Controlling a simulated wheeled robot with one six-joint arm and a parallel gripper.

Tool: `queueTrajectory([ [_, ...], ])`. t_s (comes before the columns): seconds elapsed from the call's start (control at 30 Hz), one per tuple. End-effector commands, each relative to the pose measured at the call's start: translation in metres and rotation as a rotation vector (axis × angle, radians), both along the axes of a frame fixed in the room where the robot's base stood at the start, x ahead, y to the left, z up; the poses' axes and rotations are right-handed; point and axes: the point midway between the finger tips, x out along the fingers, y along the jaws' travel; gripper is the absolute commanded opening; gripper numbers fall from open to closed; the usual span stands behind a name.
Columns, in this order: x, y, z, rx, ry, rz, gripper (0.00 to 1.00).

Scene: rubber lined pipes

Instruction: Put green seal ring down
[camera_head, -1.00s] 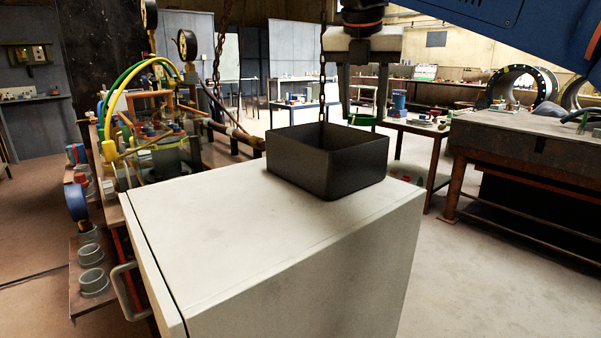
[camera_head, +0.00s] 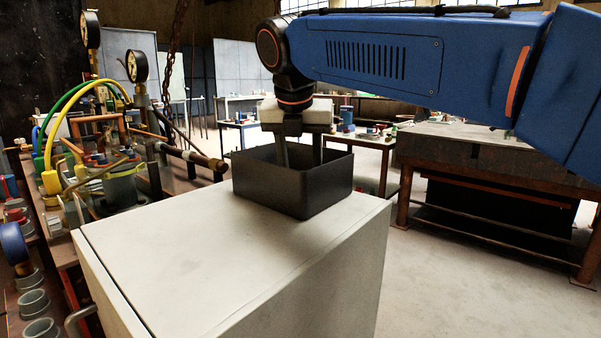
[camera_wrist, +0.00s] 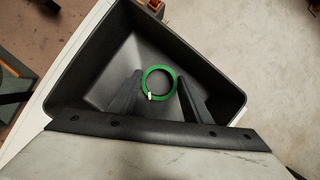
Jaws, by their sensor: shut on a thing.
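The green seal ring (camera_wrist: 145,78) shows in the wrist view between the tips of my gripper (camera_wrist: 157,90), inside the outline of the black open box (camera_wrist: 218,88). My gripper is shut on the ring. In the head view, the fingers of my gripper (camera_head: 302,160) reach down into the black box (camera_head: 310,193), and its walls hide the fingertips and the ring. I cannot tell whether the ring touches the box floor. The box stands on a pale cabinet (camera_head: 230,240).
Pipework with gauges and yellow and green hoses (camera_head: 75,150) stands left of the cabinet. A dark workbench (camera_head: 470,150) is at the right. The cabinet top in front of the box is clear.

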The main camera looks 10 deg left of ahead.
Motion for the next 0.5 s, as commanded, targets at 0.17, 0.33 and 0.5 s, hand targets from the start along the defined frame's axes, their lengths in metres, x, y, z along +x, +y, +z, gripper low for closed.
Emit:
queueTrajectory([
  [0.17, -0.0003, -0.0004, -0.0128, 0.001, 0.000, -0.001, 0.23],
  [0.33, -0.0003, -0.0003, -0.0130, 0.001, -0.001, -0.001, 0.23],
  [0.5, -0.0003, -0.0004, -0.0153, 0.000, 0.000, -0.001, 0.23],
])
